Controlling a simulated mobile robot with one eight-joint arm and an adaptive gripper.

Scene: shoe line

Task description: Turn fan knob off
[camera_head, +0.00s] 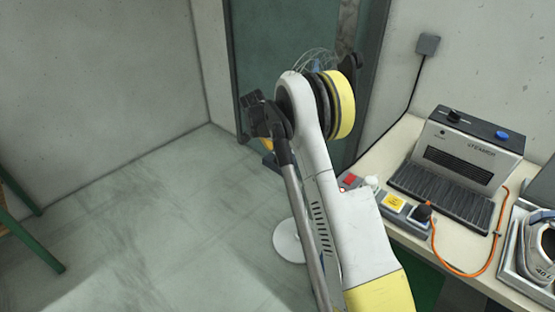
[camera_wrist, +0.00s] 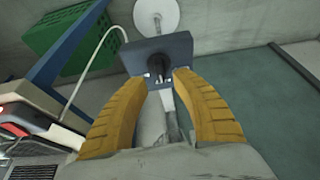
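A dark blue-grey box with a black knob (camera_wrist: 158,66) on its face sits straight ahead in the wrist view. This control box (camera_wrist: 182,47) stands above a round white base (camera_wrist: 157,13). My gripper (camera_wrist: 163,77) has its two yellow fingers apart, with the knob at the gap between their tips. I cannot tell whether either finger touches the knob. In the head view my arm hides most of the gripper; a bit of yellow and the blue box (camera_head: 270,160) show beside it. The white base (camera_head: 287,241) shows below. The knob's setting is not readable.
A workbench (camera_head: 398,150) on the right holds a steamer (camera_head: 470,148), a switch strip (camera_head: 395,202) with an orange cable, and a tray with a shoe (camera_head: 545,245). A green crate (camera_wrist: 60,45) is at upper left in the wrist view.

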